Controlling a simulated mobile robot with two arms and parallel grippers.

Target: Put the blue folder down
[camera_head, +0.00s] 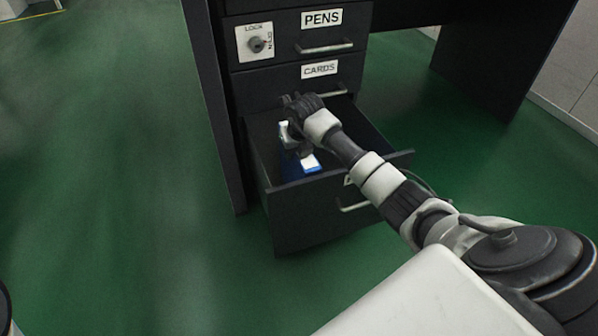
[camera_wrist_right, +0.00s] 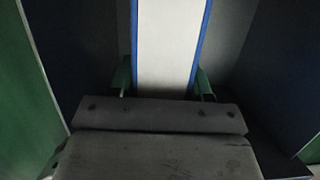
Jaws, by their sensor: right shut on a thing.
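The blue folder (camera_head: 310,163) shows as a white strip with blue edges, inside the open bottom drawer (camera_head: 310,225) in the head view. My right gripper (camera_head: 295,143) reaches down into that drawer and covers part of the folder. In the right wrist view the folder (camera_wrist_right: 170,45) is a pale band with blue borders, between the two green-tipped fingers of my right gripper (camera_wrist_right: 164,80), which is shut on it. I cannot tell whether the folder touches the drawer's floor. My left gripper is not in view.
The dark cabinet has closed drawers labelled PENS (camera_head: 321,35) and CARDS (camera_head: 319,69) above the open one, and a lock plate (camera_head: 256,42). The open drawer's label is mostly hidden by my arm. Clear green floor (camera_head: 110,180) lies to the left.

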